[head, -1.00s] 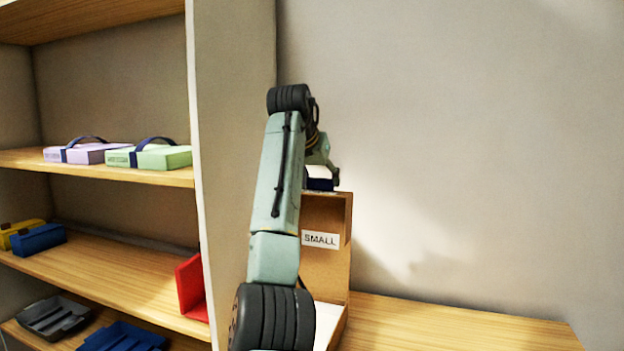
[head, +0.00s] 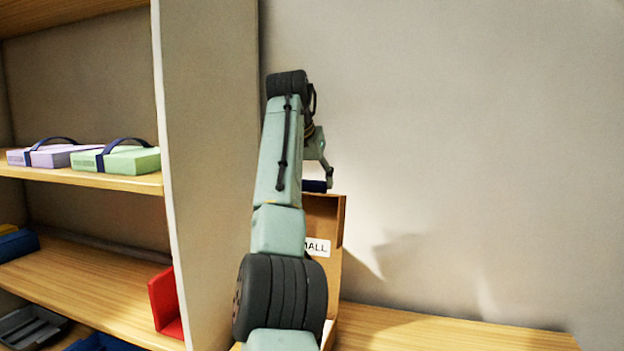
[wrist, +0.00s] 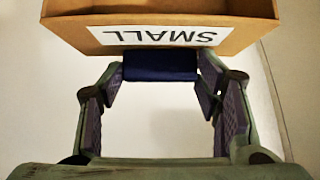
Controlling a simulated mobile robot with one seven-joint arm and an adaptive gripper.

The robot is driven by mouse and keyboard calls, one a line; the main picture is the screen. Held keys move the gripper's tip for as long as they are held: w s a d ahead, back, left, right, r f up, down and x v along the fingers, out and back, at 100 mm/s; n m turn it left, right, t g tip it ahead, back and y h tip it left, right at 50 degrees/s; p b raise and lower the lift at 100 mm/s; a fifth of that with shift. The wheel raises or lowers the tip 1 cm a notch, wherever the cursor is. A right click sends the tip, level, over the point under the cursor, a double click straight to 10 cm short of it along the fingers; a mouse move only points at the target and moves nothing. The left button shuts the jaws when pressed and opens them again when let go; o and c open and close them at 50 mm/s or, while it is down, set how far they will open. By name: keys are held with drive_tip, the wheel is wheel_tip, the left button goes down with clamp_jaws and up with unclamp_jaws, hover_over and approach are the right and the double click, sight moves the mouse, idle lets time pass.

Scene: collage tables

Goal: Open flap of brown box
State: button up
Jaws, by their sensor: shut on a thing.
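The brown box (head: 325,215) stands on the wooden table against the wall, behind my arm. Its upright brown panel carries a white SMALL label (head: 317,247), partly covered by my arm in the head view. In the wrist view the panel (wrist: 70,30) fills the top, with the label upside down. A dark blue handle (wrist: 160,66) sits at the panel's edge. My gripper (wrist: 161,73) is shut on this handle, with a fingertip at each end. In the head view, my gripper (head: 318,178) and the handle (head: 314,186) are at the panel's top edge. The lower box is mostly hidden.
A shelf unit with a tall side panel (head: 210,170) stands close to the left of my arm. It holds lilac (head: 50,156) and green (head: 128,160) cases and a red item (head: 166,304). The wooden table (head: 440,330) is bare to the right.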

drive_tip(key=shift+f, duration=0.1)
drive_tip(key=o, duration=1.7)
drive_tip(key=shift+a, duration=0.1)
drive_tip(key=shift+v, duration=3.8)
